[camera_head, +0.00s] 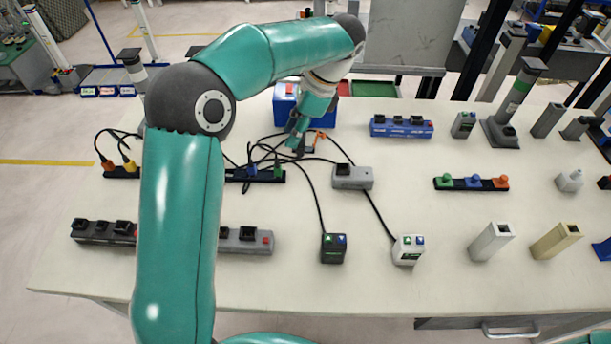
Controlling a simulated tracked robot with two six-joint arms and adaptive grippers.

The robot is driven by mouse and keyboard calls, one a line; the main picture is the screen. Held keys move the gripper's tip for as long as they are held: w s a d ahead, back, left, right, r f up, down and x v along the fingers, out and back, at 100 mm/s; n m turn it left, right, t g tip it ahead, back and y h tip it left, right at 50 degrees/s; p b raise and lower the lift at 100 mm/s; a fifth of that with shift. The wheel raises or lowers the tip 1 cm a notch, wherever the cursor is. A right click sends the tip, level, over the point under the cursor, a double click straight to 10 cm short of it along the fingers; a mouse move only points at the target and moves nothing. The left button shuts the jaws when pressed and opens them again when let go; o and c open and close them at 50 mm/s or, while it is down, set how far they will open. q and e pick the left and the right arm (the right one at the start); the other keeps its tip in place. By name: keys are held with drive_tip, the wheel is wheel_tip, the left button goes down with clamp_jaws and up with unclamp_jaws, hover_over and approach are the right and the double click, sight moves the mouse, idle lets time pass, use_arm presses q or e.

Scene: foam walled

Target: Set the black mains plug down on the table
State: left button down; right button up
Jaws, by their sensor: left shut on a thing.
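My left gripper (297,143) is low over the back middle of the table (420,270), among tangled black cables. It is shut on a small dark thing, which I take to be the black mains plug. The fingers and cables mostly hide it, and I cannot tell whether it touches the table. My right gripper is not in view.
A grey socket block (352,177) and two small boxes, one black (333,249) and one white (407,250), stand nearby with cables. A blue power strip (401,127) lies behind right. A grey strip (245,241) lies front left, partly behind my arm.

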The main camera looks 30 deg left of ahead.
use_arm(q)
wheel_tip(320, 180, down, 17)
drive_tip(key=shift+s+d+p, duration=0.1)
drive_tip(key=shift+p, duration=0.4)
drive_tip(key=shift+f, duration=0.1)
drive_tip(key=c, duration=0.8)
unclamp_jaws()
drive_tip(key=b+v, duration=0.1)
drive_tip(key=v, duration=1.1)
drive_tip(key=shift+s, duration=0.1)
